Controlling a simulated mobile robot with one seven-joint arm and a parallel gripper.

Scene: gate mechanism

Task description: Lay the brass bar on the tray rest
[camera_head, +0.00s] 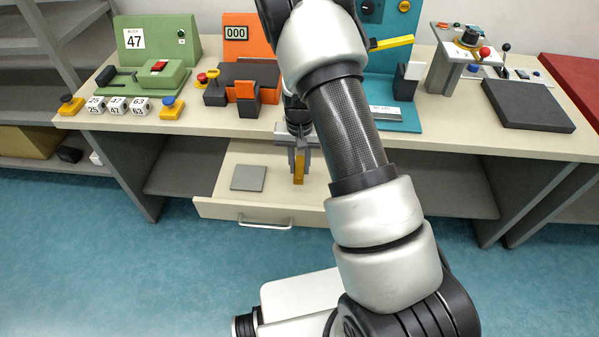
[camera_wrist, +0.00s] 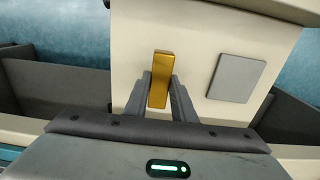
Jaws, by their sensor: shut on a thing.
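The brass bar (camera_head: 299,168) is held between the fingers of my gripper (camera_head: 300,160), over the open drawer (camera_head: 222,201) below the bench. In the wrist view the brass bar (camera_wrist: 160,78) stands between the two grey fingers of my gripper (camera_wrist: 159,92), which are shut on it. I cannot tell whether the bar's lower end touches the drawer floor. A flat grey square plate (camera_head: 248,178) lies in the drawer to the left of the bar; it also shows in the wrist view (camera_wrist: 236,78), right of the bar. No part is labelled as the tray rest.
The bench top (camera_head: 210,125) above carries a green machine (camera_head: 160,45), an orange machine (camera_head: 250,50) and a teal stand (camera_head: 400,120). Yellow button boxes and number cubes (camera_head: 117,105) stand along its left front. A dark pad (camera_head: 527,105) lies at right. My arm hides the middle.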

